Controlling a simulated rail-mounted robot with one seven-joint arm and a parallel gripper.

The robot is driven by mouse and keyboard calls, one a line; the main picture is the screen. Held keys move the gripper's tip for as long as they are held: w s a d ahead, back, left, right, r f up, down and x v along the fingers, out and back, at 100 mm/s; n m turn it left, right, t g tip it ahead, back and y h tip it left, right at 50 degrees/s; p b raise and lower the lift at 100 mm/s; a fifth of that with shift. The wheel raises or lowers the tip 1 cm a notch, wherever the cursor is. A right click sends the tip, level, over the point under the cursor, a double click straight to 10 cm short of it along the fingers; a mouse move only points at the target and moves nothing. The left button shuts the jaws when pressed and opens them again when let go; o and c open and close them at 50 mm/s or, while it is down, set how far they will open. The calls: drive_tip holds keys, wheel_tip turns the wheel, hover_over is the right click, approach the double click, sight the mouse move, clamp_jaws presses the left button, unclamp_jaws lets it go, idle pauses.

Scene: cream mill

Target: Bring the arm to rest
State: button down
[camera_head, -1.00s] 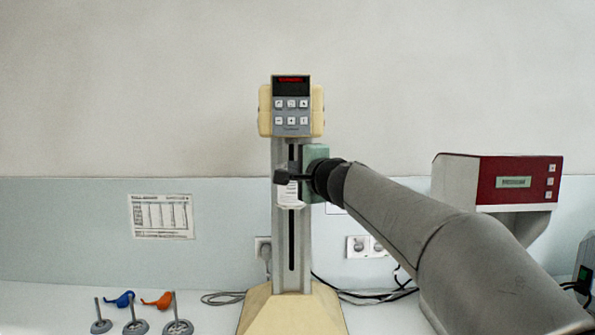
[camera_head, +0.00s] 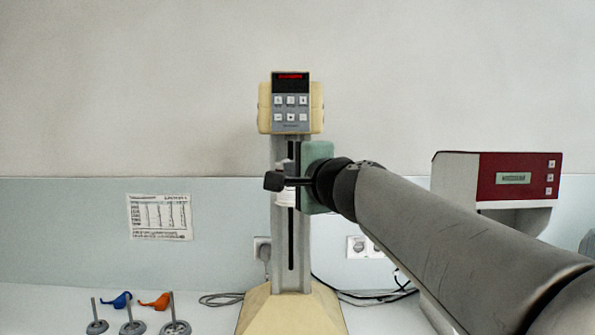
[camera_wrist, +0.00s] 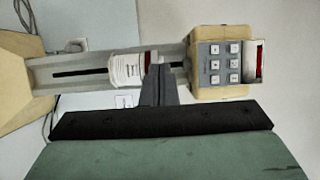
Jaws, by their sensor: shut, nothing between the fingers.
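My gripper (camera_head: 274,181) is in front of the upright column of the mixer stand (camera_head: 290,243) in the head view, with its dark fingers together and empty. Its green body (camera_head: 318,172) and my grey arm come in from the right. In the wrist view the closed grey finger pair (camera_wrist: 158,75) points at the stand. A white labelled part (camera_wrist: 127,70) on the column shows beside the fingertips; in the head view the fingers partly cover it. The stand's cream control head (camera_head: 291,102), with red display and buttons, is above my gripper.
A red and white device (camera_head: 515,178) stands at the right, partly behind my arm. Cables (camera_head: 370,297) lie behind the stand.

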drive_tip(key=shift+f, duration=0.1)
drive_tip(key=s+d+f+n+g+h, duration=0.1)
drive_tip(key=s+d+f+n+g, duration=0.15)
drive_tip(key=f, duration=0.55)
drive_tip(key=s+d+f+n+g+h+p, duration=0.1)
drive_tip(key=s+f+n+g, duration=0.25)
drive_tip(key=f, duration=0.55)
drive_tip(key=s+d+f+n+g+h, duration=0.1)
drive_tip(key=s+d+f+n+g, duration=0.15)
drive_tip(key=f, duration=0.55)
drive_tip(key=s+d+f+n+g+h, duration=0.1)
drive_tip(key=s+d+f+g, duration=0.1)
drive_tip(key=s+f, duration=0.4)
drive_tip(key=s+d+f+n+g+h, duration=0.2)
drive_tip(key=s+d+f, duration=0.3)
drive_tip(key=s, duration=0.3)
drive_tip(key=s+d+f+n+g+h+p, duration=0.1)
drive_tip(key=s+d+f+g+h, duration=0.1)
drive_tip(key=s+f, duration=0.5)
drive_tip(key=shift+d+f+g, duration=0.25)
drive_tip(key=shift+d+g, duration=0.2)
drive_tip(key=shift+d, duration=0.55)
